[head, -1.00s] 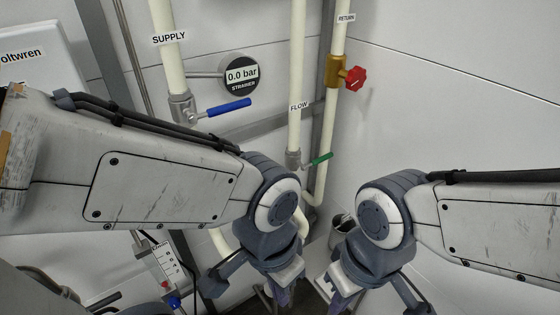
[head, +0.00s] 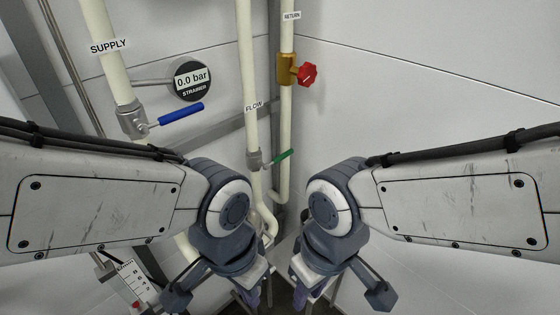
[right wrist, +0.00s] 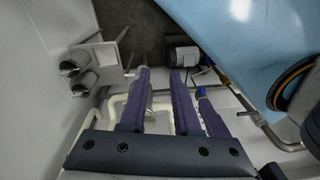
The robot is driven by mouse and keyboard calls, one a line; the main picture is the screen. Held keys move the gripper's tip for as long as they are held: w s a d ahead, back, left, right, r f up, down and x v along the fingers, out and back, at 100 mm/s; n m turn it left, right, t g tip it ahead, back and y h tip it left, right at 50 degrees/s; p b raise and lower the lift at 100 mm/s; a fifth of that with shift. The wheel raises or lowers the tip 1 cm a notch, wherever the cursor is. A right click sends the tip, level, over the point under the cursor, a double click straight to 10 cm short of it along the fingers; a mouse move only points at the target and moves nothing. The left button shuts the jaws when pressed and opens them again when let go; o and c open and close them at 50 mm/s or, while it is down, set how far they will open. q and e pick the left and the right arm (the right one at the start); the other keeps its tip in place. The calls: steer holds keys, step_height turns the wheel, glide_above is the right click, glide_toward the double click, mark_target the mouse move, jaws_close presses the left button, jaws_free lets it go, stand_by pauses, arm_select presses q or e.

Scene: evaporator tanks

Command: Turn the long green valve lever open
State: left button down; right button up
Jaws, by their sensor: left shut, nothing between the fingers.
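A green lever (head: 283,156) sits on the grey valve of the white FLOW pipe, in the middle of the head view. It points right and slightly up from the valve, looks rather short, and nothing touches it. My left gripper (head: 250,299) is low in the head view, below the lever, shut and empty. My right gripper (head: 300,297) is low and just right of it, its fingertips cut off or hard to make out. In the right wrist view my right gripper's purple fingers (right wrist: 158,100) are apart, with nothing held between them. The green lever does not show there.
A blue lever (head: 180,115) is on the SUPPLY pipe. A red knob (head: 307,75) is on the RETURN pipe. The right wall (head: 430,120) is bare. The right wrist view shows a blue surface (right wrist: 255,40) at upper right.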

steer(key=shift+o, duration=0.8)
steer(key=w+a+f+m+t+y+b, duration=0.1)
steer(key=w+a+f+m+t+b, duration=0.1)
steer(key=w, duration=0.6)
steer(key=w+a+f+m+t+b, duration=0.2)
steer(key=w+f+m, duration=0.2)
steer(key=w, duration=0.4)
steer(key=shift+a+f+t+y, duration=0.15)
steer(key=shift+a+t+y, duration=0.25)
steer(key=m+t+y+b, duration=0.5)
steer(key=m+t+b, duration=0.5)
steer(key=m+t, duration=0.5)
glide_toward(284, 154)
steer(key=g, duration=0.1)
steer(key=shift+m, duration=0.4)
steer(key=p+x, duration=0.2)
steer(key=x, duration=0.8)
steer(key=shift+w+d, duration=0.1)
jaws_close()
steer(key=shift+f, duration=0.1)
